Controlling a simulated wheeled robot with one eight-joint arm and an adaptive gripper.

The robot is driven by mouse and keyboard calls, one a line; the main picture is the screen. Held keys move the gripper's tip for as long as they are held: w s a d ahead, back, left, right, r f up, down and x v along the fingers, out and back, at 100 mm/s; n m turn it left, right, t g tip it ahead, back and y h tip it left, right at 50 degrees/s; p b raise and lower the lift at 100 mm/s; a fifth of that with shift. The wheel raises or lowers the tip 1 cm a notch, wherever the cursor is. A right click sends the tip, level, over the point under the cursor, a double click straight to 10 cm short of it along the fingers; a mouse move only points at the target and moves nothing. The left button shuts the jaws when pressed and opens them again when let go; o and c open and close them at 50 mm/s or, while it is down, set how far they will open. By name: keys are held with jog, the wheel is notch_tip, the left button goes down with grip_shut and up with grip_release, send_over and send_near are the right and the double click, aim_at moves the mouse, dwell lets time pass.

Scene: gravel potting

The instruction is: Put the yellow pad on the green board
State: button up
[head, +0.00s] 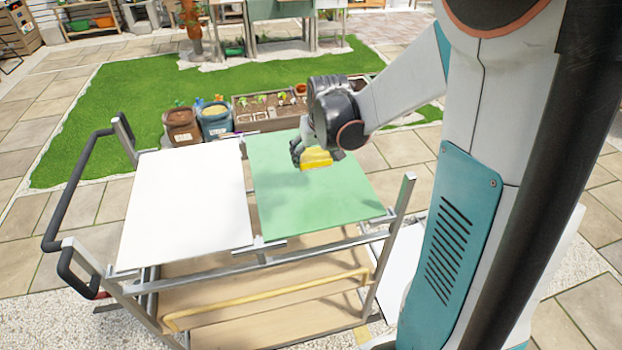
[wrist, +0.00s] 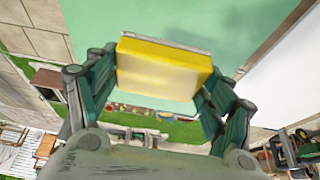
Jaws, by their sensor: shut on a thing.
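The yellow pad (wrist: 160,72) is held between the two fingers of my gripper (wrist: 158,80), which is shut on it. In the head view the pad (head: 316,158) shows just under my gripper (head: 308,156), over the far part of the green board (head: 300,203). The green board also fills the upper middle of the wrist view (wrist: 225,25). I cannot tell whether the pad touches the board. The board lies flat on the right half of the cart top, and its bare part is clear.
A white board (head: 188,205) lies left of the green one on the metal-framed cart. The cart's dark handle (head: 68,200) is at left, with a wooden shelf (head: 240,290) below. Tubs (head: 182,127) and a planter box (head: 268,110) stand behind.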

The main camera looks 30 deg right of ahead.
aim_at(312, 185)
notch_tip(312, 185, down, 9)
jog(key=shift+f+b, duration=0.2)
jog(key=shift+b, duration=0.9)
jog(key=shift+f, duration=0.2)
jog(key=o, duration=1.1)
jog(key=shift+r, duration=0.2)
jog(key=shift+a+r, duration=0.1)
jog(key=shift+r, duration=0.2)
jog(key=p+v, duration=0.3)
jog(key=v, duration=0.8)
jog(key=shift+s+r, duration=0.15)
jog(key=shift+r, duration=0.1)
jog(key=shift+a, duration=0.1)
